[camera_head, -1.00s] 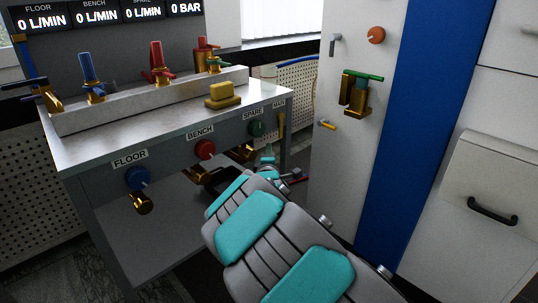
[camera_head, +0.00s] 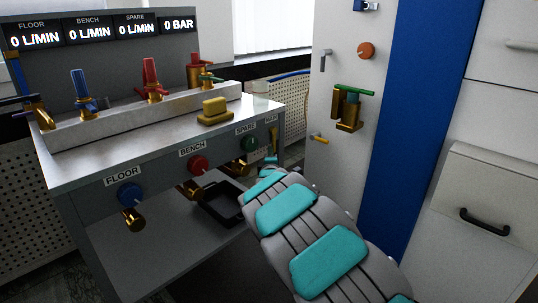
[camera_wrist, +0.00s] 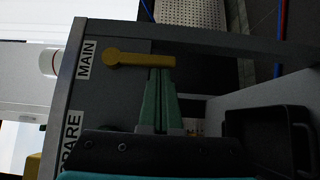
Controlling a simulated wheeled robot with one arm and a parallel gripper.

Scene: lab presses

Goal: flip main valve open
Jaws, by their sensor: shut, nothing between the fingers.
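The main valve's yellow lever (camera_wrist: 140,60) shows in the wrist view beside the MAIN label (camera_wrist: 86,60). Its round end is near the label and its bar points away from it, to the picture's right. My gripper (camera_wrist: 161,72) has its two green fingers together with nothing between them. The fingertips are right at the side of the bar, near its free end; I cannot tell if they touch. In the head view the MAIN label (camera_head: 271,120) is at the bench front's right end, and my arm hides most of the gripper.
A black tray (camera_head: 222,204) sits below the bench front; it also shows in the wrist view (camera_wrist: 262,140). Blue floor (camera_head: 130,194), red bench (camera_head: 197,164) and green spare (camera_head: 250,143) knobs line the front. A white cabinet (camera_head: 325,180) stands right of the bench.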

